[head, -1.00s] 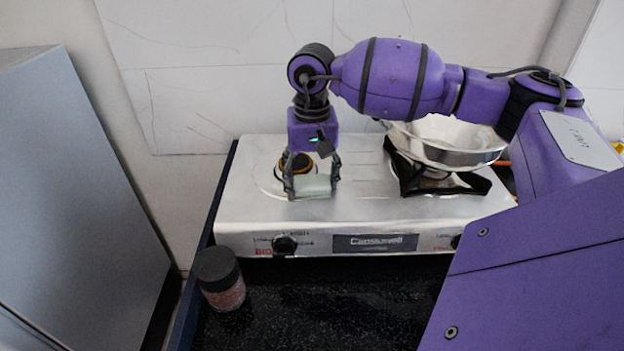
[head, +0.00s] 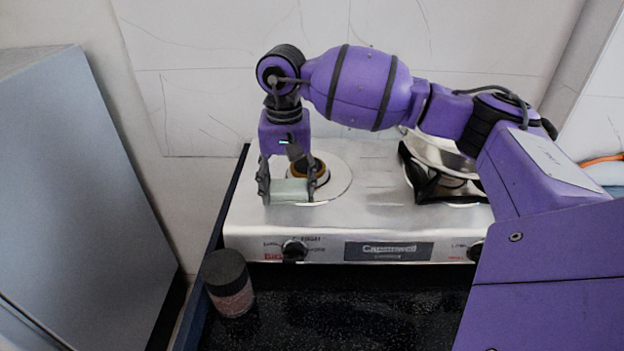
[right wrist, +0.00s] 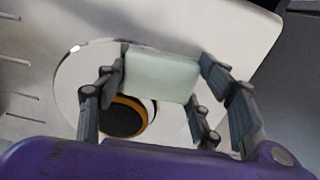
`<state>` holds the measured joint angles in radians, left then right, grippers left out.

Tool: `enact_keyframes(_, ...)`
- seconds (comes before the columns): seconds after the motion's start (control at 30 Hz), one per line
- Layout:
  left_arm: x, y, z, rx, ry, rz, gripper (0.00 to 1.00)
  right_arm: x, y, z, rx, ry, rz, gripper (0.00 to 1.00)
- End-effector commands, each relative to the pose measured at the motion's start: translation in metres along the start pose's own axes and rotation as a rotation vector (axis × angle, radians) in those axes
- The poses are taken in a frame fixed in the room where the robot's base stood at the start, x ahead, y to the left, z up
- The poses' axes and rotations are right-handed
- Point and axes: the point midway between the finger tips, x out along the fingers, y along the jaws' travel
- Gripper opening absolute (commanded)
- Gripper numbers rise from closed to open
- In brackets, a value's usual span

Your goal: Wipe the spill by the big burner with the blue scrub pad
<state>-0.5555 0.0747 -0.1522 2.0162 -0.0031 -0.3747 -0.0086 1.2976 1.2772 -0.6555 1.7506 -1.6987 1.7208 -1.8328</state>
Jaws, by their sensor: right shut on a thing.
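My right gripper (head: 288,194) is shut on a pale blue-green scrub pad (head: 290,188), which also shows between its fingers in the right wrist view (right wrist: 160,76). The pad is at the stove top, just front-left of the left burner (head: 322,172); I cannot tell whether it touches the metal. That burner has a dark cap with a brass ring and also shows in the right wrist view (right wrist: 122,120). I cannot make out the spill; the pad and fingers hide part of the steel. My left gripper is not in view.
The steel stove (head: 375,225) has knobs along its front. A metal pan (head: 440,152) sits on the right burner's black support, partly behind my right arm. A dark-lidded jar (head: 230,285) stands front left on the black counter (head: 345,305). A grey panel (head: 85,170) stands at left.

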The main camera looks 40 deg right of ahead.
Motion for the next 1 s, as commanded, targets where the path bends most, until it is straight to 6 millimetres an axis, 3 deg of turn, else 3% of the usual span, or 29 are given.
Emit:
enact_keyframes(0.47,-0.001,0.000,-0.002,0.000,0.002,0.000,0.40,-0.004,-0.004,-0.001,0.000,0.002,-0.001,0.41)
enact_keyframes(1.0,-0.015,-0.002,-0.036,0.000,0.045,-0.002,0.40,-0.057,-0.004,-0.001,0.001,0.004,-0.001,0.41)
